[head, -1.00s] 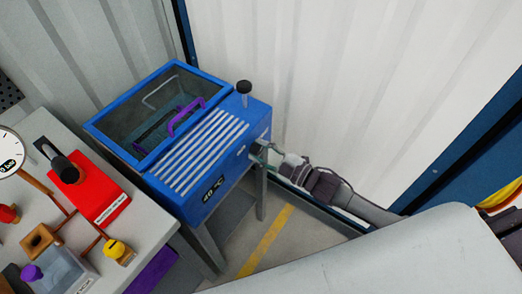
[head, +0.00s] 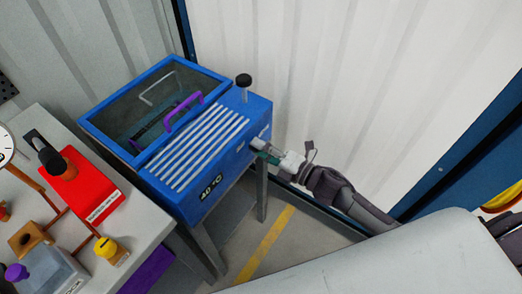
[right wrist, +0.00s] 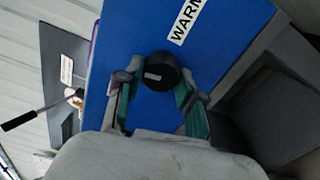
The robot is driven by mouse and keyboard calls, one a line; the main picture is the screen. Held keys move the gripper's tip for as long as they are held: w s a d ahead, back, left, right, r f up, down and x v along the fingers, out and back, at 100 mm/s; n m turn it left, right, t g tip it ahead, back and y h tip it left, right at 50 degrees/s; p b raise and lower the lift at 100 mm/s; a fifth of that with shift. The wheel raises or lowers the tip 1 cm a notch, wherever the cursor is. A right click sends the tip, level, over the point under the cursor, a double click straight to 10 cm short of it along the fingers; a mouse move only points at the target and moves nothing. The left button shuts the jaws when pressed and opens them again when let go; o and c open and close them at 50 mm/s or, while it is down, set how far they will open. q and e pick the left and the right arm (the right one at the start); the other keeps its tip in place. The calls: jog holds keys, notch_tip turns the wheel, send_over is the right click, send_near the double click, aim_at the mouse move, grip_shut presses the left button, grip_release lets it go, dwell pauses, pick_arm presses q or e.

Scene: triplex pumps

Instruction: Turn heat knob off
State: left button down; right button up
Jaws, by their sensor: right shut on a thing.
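The heat knob (right wrist: 158,72) is a round black knob with a pale mark, on the side of a blue warming box (head: 232,150). In the right wrist view it sits between the two green-padded fingers of my right gripper (right wrist: 160,85), which are shut on it. In the head view my right gripper (head: 258,149) reaches the box's right side and the knob is hidden there. The box front reads 40 °C. My left gripper is not in view.
The box has a glass lid with a purple handle (head: 184,112) and a black-topped post (head: 244,85) on top. A table with a red device (head: 80,190) and yellow-capped part (head: 106,247) stands at left. A pale wall stands behind.

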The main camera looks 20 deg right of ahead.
jog(key=shift+f+n+b, duration=0.2)
jog(key=shift+n+b, duration=1.6)
jog(key=shift+n, duration=1.8)
jog(key=o, duration=1.1)
jog(key=shift+o, duration=0.2)
jog(key=shift+r, duration=0.1)
jog(key=v, duration=1.2)
